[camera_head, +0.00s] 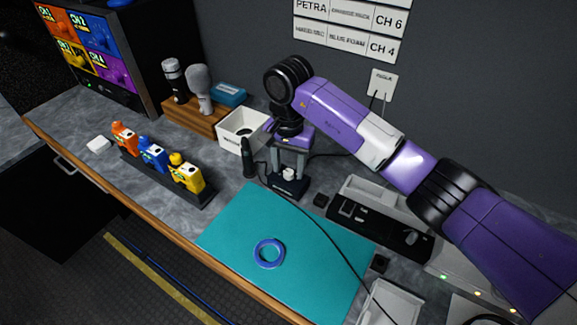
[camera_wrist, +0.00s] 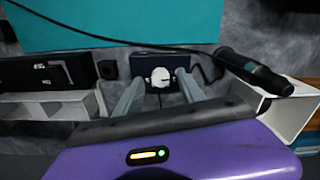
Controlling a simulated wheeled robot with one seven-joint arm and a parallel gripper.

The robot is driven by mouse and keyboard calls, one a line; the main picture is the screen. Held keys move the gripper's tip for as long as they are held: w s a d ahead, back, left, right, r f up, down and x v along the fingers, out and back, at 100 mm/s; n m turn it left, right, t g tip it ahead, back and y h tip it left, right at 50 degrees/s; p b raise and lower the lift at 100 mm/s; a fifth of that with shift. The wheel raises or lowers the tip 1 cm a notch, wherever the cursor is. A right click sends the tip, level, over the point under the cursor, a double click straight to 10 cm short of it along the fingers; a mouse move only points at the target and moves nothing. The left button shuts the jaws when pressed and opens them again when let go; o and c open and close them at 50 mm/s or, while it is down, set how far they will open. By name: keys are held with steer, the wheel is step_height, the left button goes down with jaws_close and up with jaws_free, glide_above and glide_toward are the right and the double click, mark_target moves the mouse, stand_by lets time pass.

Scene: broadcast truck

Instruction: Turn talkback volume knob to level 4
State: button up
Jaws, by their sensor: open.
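The talkback volume knob is a small white knob (camera_head: 289,173) on a dark box (camera_head: 287,187) at the back of the counter. In the wrist view the knob (camera_wrist: 161,77) shows between the finger tips, with the dark box (camera_wrist: 145,62) behind it. My gripper (camera_head: 289,164) points down over the box, one finger on each side of the knob. The fingers are open, and in the wrist view (camera_wrist: 160,73) gaps show on both sides of the knob. I cannot make out level marks or the knob's pointer.
A black handheld microphone (camera_head: 248,158) and a white bin (camera_head: 242,127) stand left of the box. A dark control panel (camera_head: 378,228) lies right. A cable crosses the teal mat (camera_head: 235,222), which bears a blue ring (camera_head: 269,253). Bright beltpacks (camera_head: 153,153) stand left.

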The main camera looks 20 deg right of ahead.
steer(key=shift+f, duration=0.5)
steer(key=shift+c, duration=0.5)
jaws_close()
